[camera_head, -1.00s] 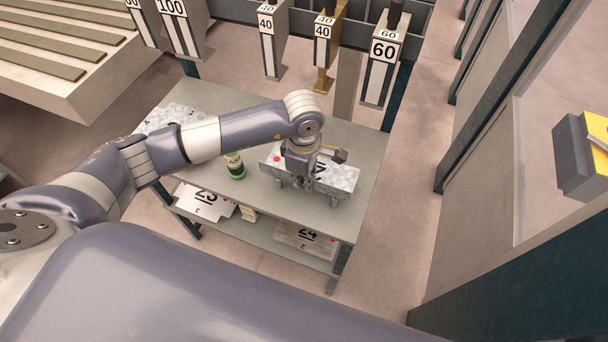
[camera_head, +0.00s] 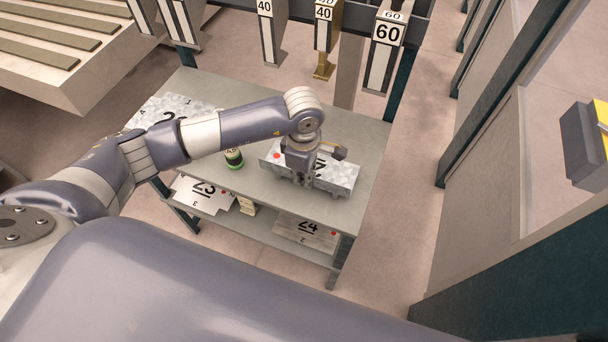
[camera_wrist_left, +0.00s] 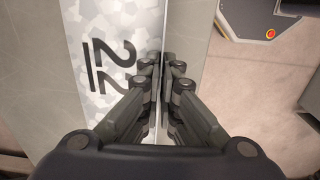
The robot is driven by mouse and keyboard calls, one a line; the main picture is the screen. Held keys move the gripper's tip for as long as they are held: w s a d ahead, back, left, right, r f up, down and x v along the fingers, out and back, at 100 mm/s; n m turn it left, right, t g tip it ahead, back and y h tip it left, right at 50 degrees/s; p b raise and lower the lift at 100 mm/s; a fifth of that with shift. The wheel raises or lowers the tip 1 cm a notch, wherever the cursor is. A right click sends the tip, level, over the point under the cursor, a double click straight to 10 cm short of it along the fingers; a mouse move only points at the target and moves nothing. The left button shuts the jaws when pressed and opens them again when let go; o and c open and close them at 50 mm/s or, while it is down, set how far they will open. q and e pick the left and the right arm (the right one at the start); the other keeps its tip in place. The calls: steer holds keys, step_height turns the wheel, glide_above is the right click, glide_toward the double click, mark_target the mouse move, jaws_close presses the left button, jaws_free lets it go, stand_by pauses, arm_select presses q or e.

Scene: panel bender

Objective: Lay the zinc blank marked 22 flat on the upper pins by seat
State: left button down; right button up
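The zinc blank marked 22 (camera_head: 340,172) is a spangled grey sheet with a red dot, over the right part of the grey table. My left gripper (camera_head: 302,182) is above it and hides part of its number. In the left wrist view, the 22 on the blank (camera_wrist_left: 105,65) reads clearly, and the closed fingers (camera_wrist_left: 162,75) pinch its edge. I cannot tell whether the blank touches the supports below it. I cannot make out the upper pins or the seat. My right gripper is not in view.
Sheets marked 23 (camera_head: 203,192) and 24 (camera_head: 308,228) lie on the lower shelf. Numbered tool blocks (camera_head: 385,60) hang behind the table.

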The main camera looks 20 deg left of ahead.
arm_select(q)
steer(key=shift+f, duration=0.2)
steer(key=c, duration=1.7)
jaws_free()
steer(key=shift+r, duration=0.1)
step_height(320, 180, up, 12)
steer(key=shift+s, duration=0.1)
